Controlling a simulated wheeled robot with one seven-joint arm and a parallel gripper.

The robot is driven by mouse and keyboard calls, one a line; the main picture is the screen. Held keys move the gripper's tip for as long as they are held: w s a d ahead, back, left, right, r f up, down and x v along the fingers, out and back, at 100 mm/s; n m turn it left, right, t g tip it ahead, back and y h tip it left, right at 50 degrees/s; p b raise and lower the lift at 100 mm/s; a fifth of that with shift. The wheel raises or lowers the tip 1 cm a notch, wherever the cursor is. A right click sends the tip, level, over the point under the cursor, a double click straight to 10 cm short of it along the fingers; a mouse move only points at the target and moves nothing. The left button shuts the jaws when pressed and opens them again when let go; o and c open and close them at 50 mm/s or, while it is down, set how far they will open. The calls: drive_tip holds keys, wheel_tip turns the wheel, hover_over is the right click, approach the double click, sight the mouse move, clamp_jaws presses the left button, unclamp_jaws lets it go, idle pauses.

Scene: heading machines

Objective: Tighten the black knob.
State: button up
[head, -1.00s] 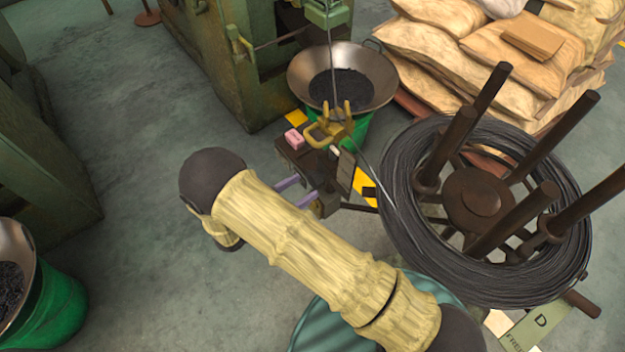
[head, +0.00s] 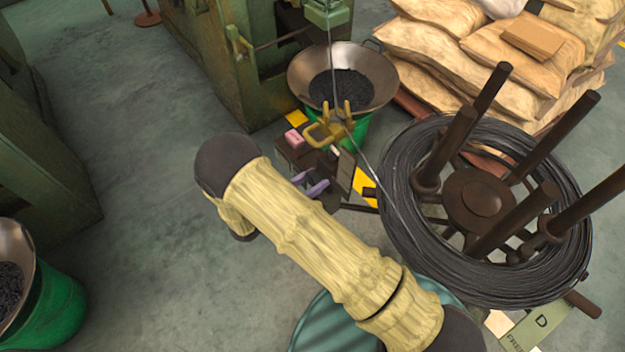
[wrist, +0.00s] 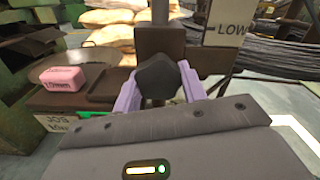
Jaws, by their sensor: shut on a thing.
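The black knob (wrist: 158,77) is a dark, faceted piece in the middle of the wrist view, in front of a brown block (wrist: 160,43) on a post. My gripper (wrist: 158,84) has two lilac fingers, one on each side of the knob, and is shut on it. In the head view my gripper (head: 309,184) reaches the stand beside the wire coil; my forearm partly covers this area. The knob's turn and tightness cannot be read from these frames.
A pink block (wrist: 62,79) lies on the stand's brown top, left of the knob. A "LOW" plate (wrist: 229,29) stands to the right. A wire coil (head: 400,230) with upright posts is close on the right. A metal bowl (head: 343,78) stands behind. Open floor lies left.

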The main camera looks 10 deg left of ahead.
drive_tip(key=shift+a+m, duration=0.1)
drive_tip(key=shift+m, duration=0.4)
drive_tip(key=m, duration=0.9)
drive_tip(key=shift+a+m, duration=0.1)
drive_tip(key=shift+m, duration=0.3)
drive_tip(key=m+p, duration=0.1)
drive_tip(key=m, duration=0.4)
drive_tip(key=shift+w+r, duration=0.1)
drive_tip(key=m, duration=0.5)
drive_tip(key=o, duration=1)
drive_tip(key=shift+a, duration=0.1)
drive_tip(key=shift+c, duration=0.2)
